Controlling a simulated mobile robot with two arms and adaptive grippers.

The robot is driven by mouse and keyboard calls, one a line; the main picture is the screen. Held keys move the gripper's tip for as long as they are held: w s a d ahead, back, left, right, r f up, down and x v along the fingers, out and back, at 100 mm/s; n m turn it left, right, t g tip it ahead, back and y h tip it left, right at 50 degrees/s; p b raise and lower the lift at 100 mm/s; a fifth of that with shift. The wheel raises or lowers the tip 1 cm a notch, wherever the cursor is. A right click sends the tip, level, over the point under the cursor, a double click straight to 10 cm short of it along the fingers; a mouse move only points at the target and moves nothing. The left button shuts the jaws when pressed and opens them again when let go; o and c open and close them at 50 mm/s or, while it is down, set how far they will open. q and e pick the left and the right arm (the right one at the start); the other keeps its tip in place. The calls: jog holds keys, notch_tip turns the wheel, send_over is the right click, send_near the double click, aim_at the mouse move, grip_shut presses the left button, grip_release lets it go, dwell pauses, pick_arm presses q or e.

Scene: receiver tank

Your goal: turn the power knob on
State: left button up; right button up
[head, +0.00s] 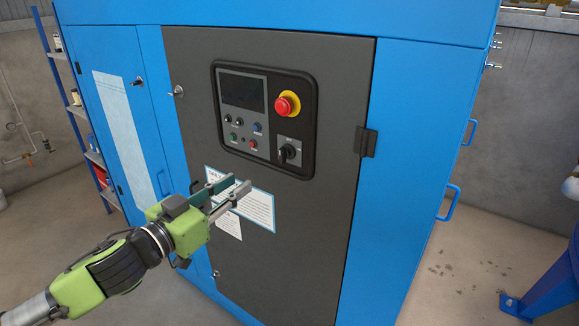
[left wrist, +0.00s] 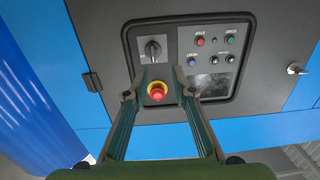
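The power knob (head: 289,151) is a black rotary switch on a light grey plate. It sits at the lower right of the black control panel (head: 219,112), below the red emergency button. In the left wrist view the knob (left wrist: 152,48) shows upside down, beyond the fingertips, with its grip roughly upright. My left gripper (head: 240,184) is open and empty, below and left of the knob, in front of the paper labels. In the left wrist view its two fingers (left wrist: 157,76) stand apart, with the red button showing between them. My right gripper is not in view.
A red emergency button (head: 286,104) on a yellow ring sticks out above the knob. Small coloured buttons (head: 257,127) and a dark screen (head: 242,92) are to its left. A black hinge (head: 367,142) and blue handles (head: 449,203) stick out at the right.

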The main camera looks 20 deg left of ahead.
pick_arm(q)
jog(key=s+d+r, duration=0.1)
jog(key=p, duration=0.5)
send_near(280, 155)
jog(key=shift+h, duration=0.3)
jog(key=x, duration=0.7)
jog(key=shift+w, duration=0.35)
jog(key=shift+w+d+f, duration=0.15)
jog(key=shift+w, duration=0.25)
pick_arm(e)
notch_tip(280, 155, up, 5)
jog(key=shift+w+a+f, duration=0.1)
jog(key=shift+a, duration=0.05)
pick_arm(q)
grip_shut()
